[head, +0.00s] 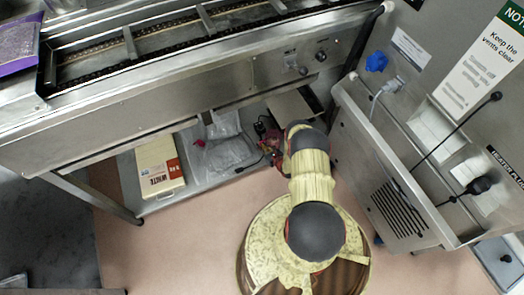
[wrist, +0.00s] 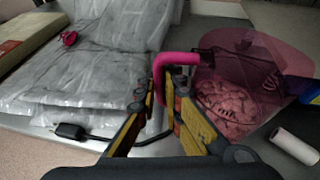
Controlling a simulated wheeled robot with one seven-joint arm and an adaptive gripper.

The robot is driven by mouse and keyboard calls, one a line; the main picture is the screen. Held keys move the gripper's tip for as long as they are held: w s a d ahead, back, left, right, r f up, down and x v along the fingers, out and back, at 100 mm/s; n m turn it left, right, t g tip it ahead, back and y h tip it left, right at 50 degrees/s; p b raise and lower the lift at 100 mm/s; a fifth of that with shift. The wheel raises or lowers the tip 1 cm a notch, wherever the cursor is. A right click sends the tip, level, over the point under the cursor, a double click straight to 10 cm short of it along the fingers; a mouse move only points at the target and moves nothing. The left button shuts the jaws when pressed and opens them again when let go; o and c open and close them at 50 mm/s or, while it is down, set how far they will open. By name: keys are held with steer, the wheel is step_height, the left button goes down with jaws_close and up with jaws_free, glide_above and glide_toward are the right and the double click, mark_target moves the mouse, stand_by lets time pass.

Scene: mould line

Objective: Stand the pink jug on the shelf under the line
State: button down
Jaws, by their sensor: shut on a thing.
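The pink jug (wrist: 262,62) is see-through and holds lumpy pink stuff, at the right of the wrist view. Its solid pink handle (wrist: 165,66) lies between the fingertips of my gripper (wrist: 161,92), which is shut on it. In the head view my gripper (head: 280,160) is at the right part of the shelf (head: 204,186) under the line, and only a small reddish part of the jug (head: 269,143) shows beside it, the rest hidden by my arm. I cannot tell whether the jug's base touches the shelf.
Clear plastic bags (head: 230,152) lie on the shelf left of my gripper, with a white box (head: 159,167) farther left. A black plug and cable (wrist: 75,131) lie near my fingers. A white cylinder (wrist: 295,145) lies beside the jug. A steel cabinet (head: 372,165) stands right of my arm.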

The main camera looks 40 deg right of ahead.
steer(key=shift+w+d+f, duration=0.15)
steer(key=shift+d+f, duration=0.2)
steer(key=shift+f, duration=0.05)
steer(key=f, duration=0.1)
steer(key=f+b, duration=0.2)
steer(key=f, duration=0.1)
steer(key=shift+w+d, duration=0.1)
steer(key=shift+d, duration=0.15)
steer(key=shift+r, duration=0.2)
steer(key=shift+f, duration=0.15)
steer(key=c, duration=2)
jaws_free()
steer(key=shift+o, duration=0.4)
